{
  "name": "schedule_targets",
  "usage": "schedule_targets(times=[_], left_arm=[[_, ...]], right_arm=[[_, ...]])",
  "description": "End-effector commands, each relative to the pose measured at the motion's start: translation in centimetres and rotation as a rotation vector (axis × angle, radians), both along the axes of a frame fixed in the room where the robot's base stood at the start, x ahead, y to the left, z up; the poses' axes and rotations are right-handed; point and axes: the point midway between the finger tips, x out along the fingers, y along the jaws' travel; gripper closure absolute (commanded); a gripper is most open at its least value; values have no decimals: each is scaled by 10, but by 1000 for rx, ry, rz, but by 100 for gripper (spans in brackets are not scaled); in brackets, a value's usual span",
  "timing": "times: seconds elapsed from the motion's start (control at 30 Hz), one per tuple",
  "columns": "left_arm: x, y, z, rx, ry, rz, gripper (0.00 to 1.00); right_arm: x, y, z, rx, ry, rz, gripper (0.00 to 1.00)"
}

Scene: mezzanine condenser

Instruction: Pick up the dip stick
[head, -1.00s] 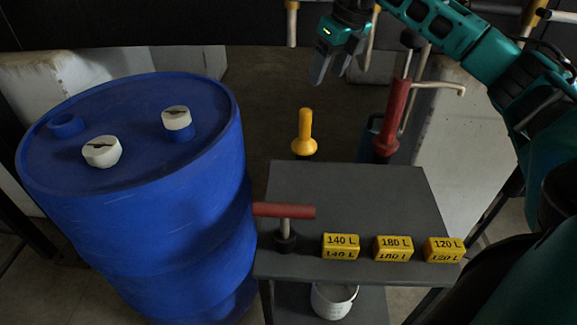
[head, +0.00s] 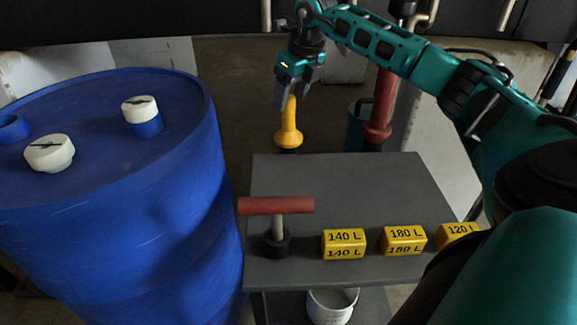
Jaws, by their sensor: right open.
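The dip stick, as I take it, is the upright yellow handle (head: 289,137) with a flared base, behind the grey table. Its lower part is hidden below the flare by the table's back edge. My right gripper (head: 285,100) points down at the handle's upper end, with its jaws open. The fingers overlap the handle's top in the picture and hide part of it. I cannot tell whether they are around it or in front of it. My left gripper is not in view.
A blue drum (head: 90,215) with white caps stands at the left. The grey table (head: 345,185) holds a red T-handled tool (head: 277,206) and yellow volume blocks, including 140 L (head: 343,243). A red pump (head: 380,105) stands behind, right of the yellow handle. The table's back half is clear.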

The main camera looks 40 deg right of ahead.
Motion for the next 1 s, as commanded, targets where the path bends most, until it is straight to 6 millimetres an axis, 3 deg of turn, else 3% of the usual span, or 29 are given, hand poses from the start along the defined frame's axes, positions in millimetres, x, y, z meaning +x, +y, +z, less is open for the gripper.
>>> schedule_targets(times=[0.3, 0.57, 1.0], left_arm=[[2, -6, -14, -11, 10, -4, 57], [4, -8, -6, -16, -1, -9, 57], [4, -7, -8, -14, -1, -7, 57]], right_arm=[[11, 1, -44, 2, 3, 1, 37], [13, 0, -48, 0, 1, 0, 37], [13, 0, -48, 1, 1, 0, 77]])
